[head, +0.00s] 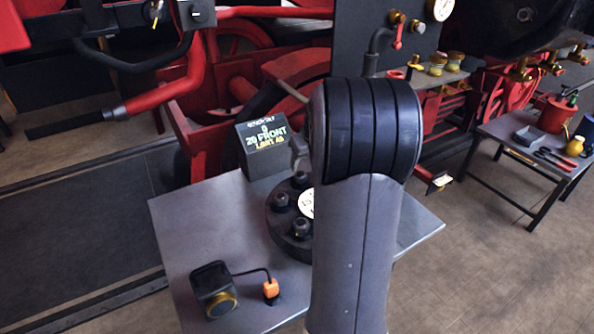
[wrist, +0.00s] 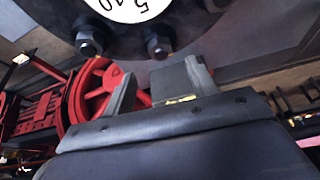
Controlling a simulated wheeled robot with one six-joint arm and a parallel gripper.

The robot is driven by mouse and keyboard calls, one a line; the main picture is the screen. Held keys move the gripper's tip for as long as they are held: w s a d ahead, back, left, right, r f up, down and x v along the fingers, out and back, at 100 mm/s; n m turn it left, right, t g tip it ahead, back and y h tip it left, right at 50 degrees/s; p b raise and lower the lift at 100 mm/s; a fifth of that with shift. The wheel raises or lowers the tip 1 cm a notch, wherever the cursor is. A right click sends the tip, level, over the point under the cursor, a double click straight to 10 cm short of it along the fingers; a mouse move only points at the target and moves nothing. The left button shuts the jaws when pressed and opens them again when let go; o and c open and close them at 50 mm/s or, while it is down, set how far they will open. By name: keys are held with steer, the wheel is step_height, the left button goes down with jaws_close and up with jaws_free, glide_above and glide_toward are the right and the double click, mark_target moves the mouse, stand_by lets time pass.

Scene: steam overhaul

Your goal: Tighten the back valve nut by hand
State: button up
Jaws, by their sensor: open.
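A dark round valve flange (head: 290,232) with several nuts around a white numbered dial (head: 307,203) sits on the grey table. The nut farthest back that shows (head: 300,180) is partly beside my arm; other nuts (head: 281,202) stand left and in front. My arm hides the right part of the flange. In the wrist view the dial (wrist: 125,8) and two nuts, a left one (wrist: 88,42) and a right one (wrist: 159,46), show beyond my gripper (wrist: 152,90). Its fingers are apart, with nothing seen between them. Which nut is the back one is unclear in the wrist view.
A dark box reading "20 FRONT" (head: 262,148) stands at the table's back edge. A black gauge-like device (head: 214,290) with a cable to an orange piece (head: 271,289) lies at front left. Red machinery stands behind. A side table (head: 535,150) with tools is at right.

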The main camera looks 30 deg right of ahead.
mark_target(300, 174)
steer(key=x, duration=0.7)
steer(key=shift+c, duration=0.5)
steer(key=c, duration=0.9)
steer(key=shift+a, duration=0.1)
steer(key=shift+m, duration=0.3)
steer(key=m+h, duration=0.1)
steer(key=m, duration=0.1)
steer(key=shift+a+m, duration=0.15)
steer(key=shift+m, duration=0.25)
steer(key=m+g+h, duration=0.1)
steer(key=m, duration=0.1)
steer(key=shift+w+m, duration=0.1)
steer(key=shift+m, duration=0.2)
steer(key=m+g+h+b, duration=0.1)
steer(key=m+b, duration=0.1)
steer(key=m, duration=0.3)
steer(key=shift+w+a+b, duration=0.1)
steer(key=shift+a+b, duration=0.05)
steer(key=shift+b, duration=0.25)
steer(key=shift+g+h, duration=0.3)
